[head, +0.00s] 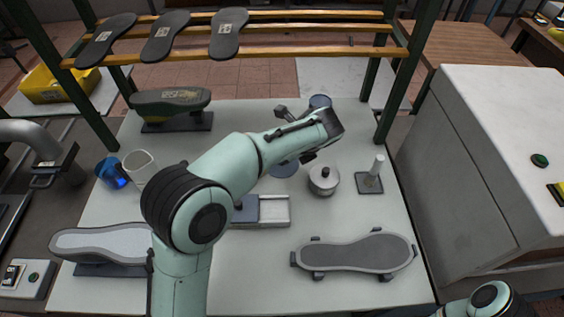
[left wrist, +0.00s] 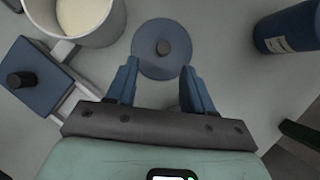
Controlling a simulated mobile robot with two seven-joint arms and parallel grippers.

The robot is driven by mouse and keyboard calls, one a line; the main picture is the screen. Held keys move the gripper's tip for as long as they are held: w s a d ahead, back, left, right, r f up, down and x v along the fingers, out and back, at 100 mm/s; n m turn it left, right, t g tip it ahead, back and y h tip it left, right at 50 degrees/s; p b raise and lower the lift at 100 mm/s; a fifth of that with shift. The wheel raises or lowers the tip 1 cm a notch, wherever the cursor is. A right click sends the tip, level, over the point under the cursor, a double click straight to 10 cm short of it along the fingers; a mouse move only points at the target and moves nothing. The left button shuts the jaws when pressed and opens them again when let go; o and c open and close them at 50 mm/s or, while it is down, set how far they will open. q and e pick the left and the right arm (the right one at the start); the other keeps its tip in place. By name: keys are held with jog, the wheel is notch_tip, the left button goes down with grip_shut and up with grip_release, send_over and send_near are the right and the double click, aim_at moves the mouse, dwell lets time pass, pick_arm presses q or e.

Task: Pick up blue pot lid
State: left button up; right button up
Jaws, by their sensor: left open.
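The blue pot lid (left wrist: 148,60) is a flat blue-grey disc with a dark knob (left wrist: 164,47). It lies on the table just beyond my left gripper's fingertips in the left wrist view. My left gripper (left wrist: 159,72) is open and empty, its two blue fingers spread apart on either side of the lid's near edge. In the head view the lid (head: 284,170) shows only in part beneath my left forearm, and the left gripper's fingers are largely hidden there. My right gripper is not in view; only part of its arm shows at the bottom right.
A round metal pot (head: 323,183) stands right of the lid. A blue can (head: 320,101) stands behind it. A blue block (left wrist: 35,80) on pale rails lies on the other side. A shoe-shaped form (head: 355,253) lies at front right; a white post stand (head: 370,182) is nearby.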

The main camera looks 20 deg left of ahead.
pick_arm(q)
jog(key=x, duration=0.7)
jog(key=shift+w+f+b, duration=0.15)
jog(key=shift+w+b, duration=0.15)
jog(key=shift+w, duration=0.1)
grip_shut()
